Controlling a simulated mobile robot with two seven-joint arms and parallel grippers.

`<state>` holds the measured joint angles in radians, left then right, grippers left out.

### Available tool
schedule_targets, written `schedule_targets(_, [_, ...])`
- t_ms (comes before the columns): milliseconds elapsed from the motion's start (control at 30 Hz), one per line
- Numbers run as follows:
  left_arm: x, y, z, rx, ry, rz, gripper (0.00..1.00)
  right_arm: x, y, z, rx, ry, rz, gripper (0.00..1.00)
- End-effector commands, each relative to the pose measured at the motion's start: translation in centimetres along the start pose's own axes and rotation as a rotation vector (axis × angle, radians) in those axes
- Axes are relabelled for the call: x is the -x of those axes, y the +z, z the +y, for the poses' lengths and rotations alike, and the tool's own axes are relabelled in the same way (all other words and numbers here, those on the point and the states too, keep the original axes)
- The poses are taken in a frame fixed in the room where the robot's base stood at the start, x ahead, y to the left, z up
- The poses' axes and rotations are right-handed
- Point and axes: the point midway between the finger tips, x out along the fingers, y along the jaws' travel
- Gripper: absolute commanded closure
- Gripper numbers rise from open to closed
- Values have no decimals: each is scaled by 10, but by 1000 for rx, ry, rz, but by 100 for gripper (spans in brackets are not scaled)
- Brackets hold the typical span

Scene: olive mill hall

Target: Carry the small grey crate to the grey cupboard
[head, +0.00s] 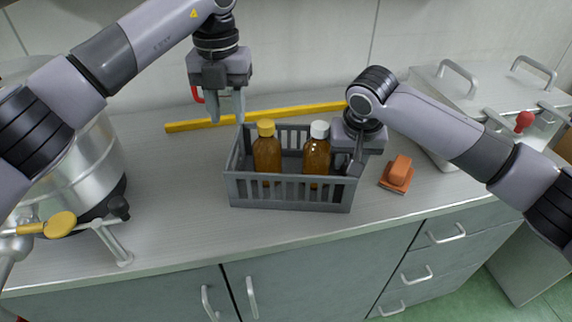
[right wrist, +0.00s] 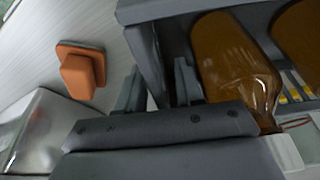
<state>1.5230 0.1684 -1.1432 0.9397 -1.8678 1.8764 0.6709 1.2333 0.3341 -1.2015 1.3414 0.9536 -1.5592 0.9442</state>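The small grey crate (head: 290,200) stands on the counter with slatted sides. It holds a yellow-capped brown bottle (head: 267,154) and a white-capped brown bottle (head: 317,158). My right gripper (head: 354,160) is at the crate's right end. In the right wrist view its fingers (right wrist: 158,92) sit on either side of the crate wall (right wrist: 146,45) and appear shut on it. My left gripper (head: 227,112) is open and empty, above the counter behind the crate's left end, apart from it. The grey cupboard (head: 310,268) front with doors and handles may be the one named; I cannot tell.
An orange block-like object (head: 398,172) lies just right of the crate and shows in the right wrist view (right wrist: 80,72). A yellow bar (head: 285,113) lies behind the crate. A steel vessel (head: 95,165) stands left, a metal box (head: 480,90) right. The counter left of the crate is clear.

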Motion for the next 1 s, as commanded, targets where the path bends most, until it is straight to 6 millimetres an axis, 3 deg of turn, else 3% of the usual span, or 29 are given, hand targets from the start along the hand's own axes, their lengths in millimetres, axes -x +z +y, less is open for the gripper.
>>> schedule_targets(167, [4, 0, 0, 0, 0, 1, 64, 12, 0, 0, 0, -1, 1, 64])
schedule_targets(500, [4, 0, 0, 0, 0, 1, 64, 82, -1, 0, 0, -2, 4, 64])
schedule_targets(700, [4, 0, 0, 0, 0, 1, 64, 111, 0, 0, 1, -1, 2, 64])
schedule_targets(1000, [4, 0, 0, 0, 0, 1, 64, 121, 0, 0, 0, 0, 0, 64])
